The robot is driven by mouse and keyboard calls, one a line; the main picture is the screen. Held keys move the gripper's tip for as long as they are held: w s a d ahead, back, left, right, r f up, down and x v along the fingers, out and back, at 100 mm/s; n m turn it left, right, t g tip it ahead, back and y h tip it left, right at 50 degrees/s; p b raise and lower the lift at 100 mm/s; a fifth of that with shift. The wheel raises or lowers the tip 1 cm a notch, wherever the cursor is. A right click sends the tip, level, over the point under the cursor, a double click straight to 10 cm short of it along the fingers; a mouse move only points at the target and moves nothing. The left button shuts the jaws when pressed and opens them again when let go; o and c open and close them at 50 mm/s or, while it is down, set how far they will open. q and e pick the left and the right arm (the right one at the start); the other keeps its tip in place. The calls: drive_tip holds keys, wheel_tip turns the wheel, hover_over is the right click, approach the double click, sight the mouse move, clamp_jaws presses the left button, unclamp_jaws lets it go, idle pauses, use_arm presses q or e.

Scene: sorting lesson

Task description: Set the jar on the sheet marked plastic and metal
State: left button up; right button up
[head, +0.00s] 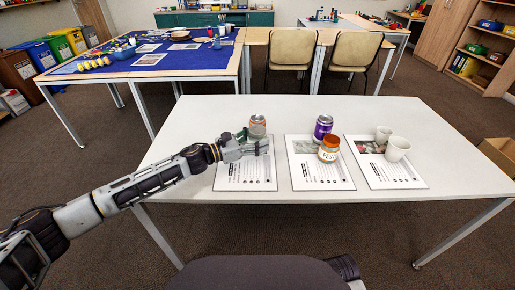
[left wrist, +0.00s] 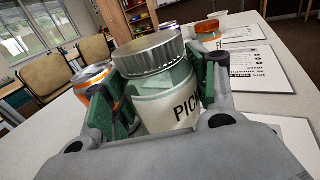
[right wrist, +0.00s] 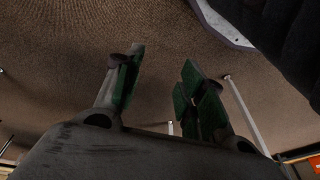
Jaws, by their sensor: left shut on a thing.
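My left gripper (head: 246,147) is shut on a jar (left wrist: 170,100) with a silver lid, a green upper part and a white label starting "PIC". The jar looks upright between the fingers in the left wrist view; in the head view the gripper largely hides it. The gripper is over the left sheet (head: 232,180); I cannot tell whether the jar touches it. A middle sheet (head: 322,180) and a right sheet (head: 398,178) lie beside it. Their headings are too small to read. My right gripper (right wrist: 160,85) is open and empty, with carpet behind it.
A silver and orange can (head: 257,126) stands just behind the left gripper. A purple can (head: 322,127) and an orange-lidded jar (head: 328,150) stand at the middle sheet. Two white cups (head: 397,149) are at the right sheet. The table's right end (head: 450,165) is clear.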

use_arm(q)
drive_tip(key=shift+f, duration=0.55)
wheel_tip(320, 180, down, 2)
drive_tip(key=shift+f+b, duration=0.2)
drive_tip(key=shift+b, duration=0.3)
drive_tip(key=shift+f, duration=0.2)
drive_tip(key=o, duration=1)
drive_tip(key=shift+o, duration=0.6)
use_arm(e)
drive_tip(key=shift+a+r, duration=0.15)
drive_tip(key=shift+r, duration=0.7)
drive_tip(key=shift+w, duration=0.15)
